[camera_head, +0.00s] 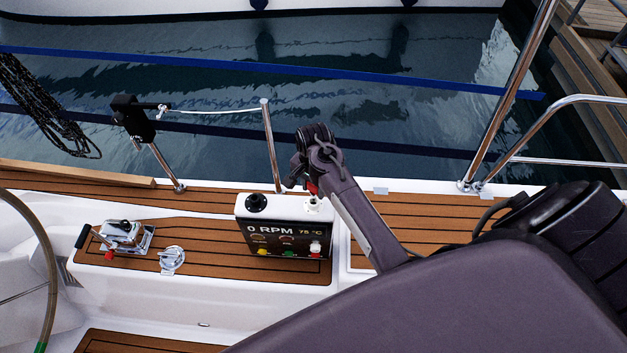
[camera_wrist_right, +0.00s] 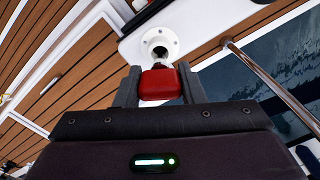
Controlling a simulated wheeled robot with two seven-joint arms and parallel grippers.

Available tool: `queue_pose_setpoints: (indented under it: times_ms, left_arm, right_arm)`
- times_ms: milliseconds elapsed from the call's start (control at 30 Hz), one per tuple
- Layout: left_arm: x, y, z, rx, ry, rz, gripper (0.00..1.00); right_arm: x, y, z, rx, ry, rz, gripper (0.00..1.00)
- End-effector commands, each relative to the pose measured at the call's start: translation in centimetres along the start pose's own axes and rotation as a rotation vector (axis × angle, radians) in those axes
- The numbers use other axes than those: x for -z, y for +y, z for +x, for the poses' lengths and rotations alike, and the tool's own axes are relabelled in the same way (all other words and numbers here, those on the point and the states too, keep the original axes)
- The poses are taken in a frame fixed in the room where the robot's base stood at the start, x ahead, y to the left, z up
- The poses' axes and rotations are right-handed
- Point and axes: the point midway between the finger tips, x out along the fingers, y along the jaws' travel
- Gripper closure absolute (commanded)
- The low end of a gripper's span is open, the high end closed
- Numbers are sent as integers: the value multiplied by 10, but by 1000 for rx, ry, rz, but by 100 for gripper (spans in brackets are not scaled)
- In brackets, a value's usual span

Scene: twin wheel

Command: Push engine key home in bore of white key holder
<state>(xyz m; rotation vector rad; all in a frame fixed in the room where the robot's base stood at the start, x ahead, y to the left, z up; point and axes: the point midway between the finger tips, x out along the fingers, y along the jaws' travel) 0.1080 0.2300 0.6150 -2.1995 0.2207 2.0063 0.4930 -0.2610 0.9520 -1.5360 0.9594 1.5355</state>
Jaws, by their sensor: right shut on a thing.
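The engine key shows its red head (camera_wrist_right: 160,84) between the two fingers of my right gripper (camera_wrist_right: 158,80) in the right wrist view. The gripper is shut on it. The white key holder (camera_wrist_right: 146,34) is a round collar with a dark bore, just beyond the key's head. A short bit of the key's shank shows between head and bore. I cannot tell how deep its tip sits. In the head view the holder (camera_head: 313,207) is on top of the engine panel, with the red head (camera_head: 312,188) and my right gripper (camera_head: 306,184) just above it. My left gripper is not in view.
The engine panel (camera_head: 272,234) reads 0 RPM and has a black round fitting (camera_head: 256,202) left of the holder. A throttle lever (camera_head: 122,235) and a metal deck fitting (camera_head: 172,260) are further left. A steel post (camera_head: 271,145) rises behind, with water beyond.

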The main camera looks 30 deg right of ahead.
Motion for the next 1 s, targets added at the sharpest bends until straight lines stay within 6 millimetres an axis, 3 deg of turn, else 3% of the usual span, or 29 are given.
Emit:
queue_pose_setpoints:
  times_ms: [1000]
  left_arm:
    - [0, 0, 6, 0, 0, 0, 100]
  right_arm:
    - [0, 0, 18, 0, 0, 1, 86]
